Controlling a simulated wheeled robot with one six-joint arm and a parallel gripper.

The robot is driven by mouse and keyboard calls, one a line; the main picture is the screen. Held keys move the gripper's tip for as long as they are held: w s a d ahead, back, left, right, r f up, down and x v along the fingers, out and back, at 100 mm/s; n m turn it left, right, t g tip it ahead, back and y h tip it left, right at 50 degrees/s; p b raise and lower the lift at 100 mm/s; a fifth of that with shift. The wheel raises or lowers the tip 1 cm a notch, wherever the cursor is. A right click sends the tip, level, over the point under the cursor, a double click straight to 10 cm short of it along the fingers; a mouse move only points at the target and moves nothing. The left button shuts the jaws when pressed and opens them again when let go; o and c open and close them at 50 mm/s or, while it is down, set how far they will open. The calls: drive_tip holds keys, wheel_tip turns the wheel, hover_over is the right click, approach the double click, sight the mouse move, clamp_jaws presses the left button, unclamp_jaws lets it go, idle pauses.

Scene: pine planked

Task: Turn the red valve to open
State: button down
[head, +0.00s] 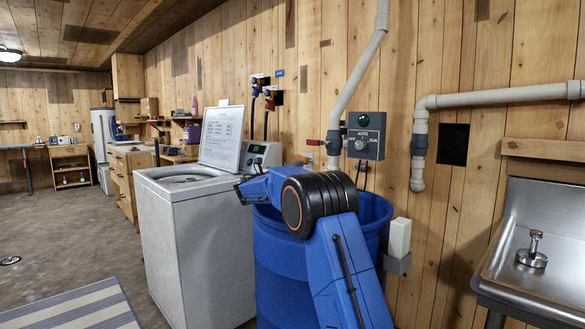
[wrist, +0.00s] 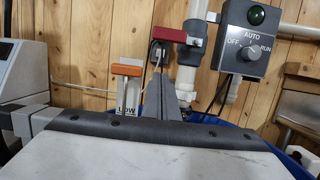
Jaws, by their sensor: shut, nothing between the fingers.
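The red valve handle (wrist: 167,35) is on the white vertical pipe (wrist: 197,45) in the wrist view. It extends left from the pipe, roughly level and crosswise to it. The red handle also shows in the head view (head: 314,142), left of the pipe above the blue barrel. My gripper (wrist: 162,80) is shut and empty in the wrist view. Its fingertips are below the red handle, and I see no grip on it. I cannot tell the depth gap between them. In the head view my blue arm hides what lies behind it.
A grey control box (head: 363,135) with a knob is just right of the pipe. An orange-handled item (wrist: 127,70) is left of my fingers. The white washer (head: 195,225) is left, the blue barrel (head: 275,250) below, and a metal sink (head: 545,245) far right.

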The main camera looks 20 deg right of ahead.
sight(318, 143)
drive_tip(key=x, duration=0.6)
drive_tip(key=shift+d, duration=0.1)
wheel_tip(318, 143, up, 4)
drive_tip(key=shift+f, duration=0.1)
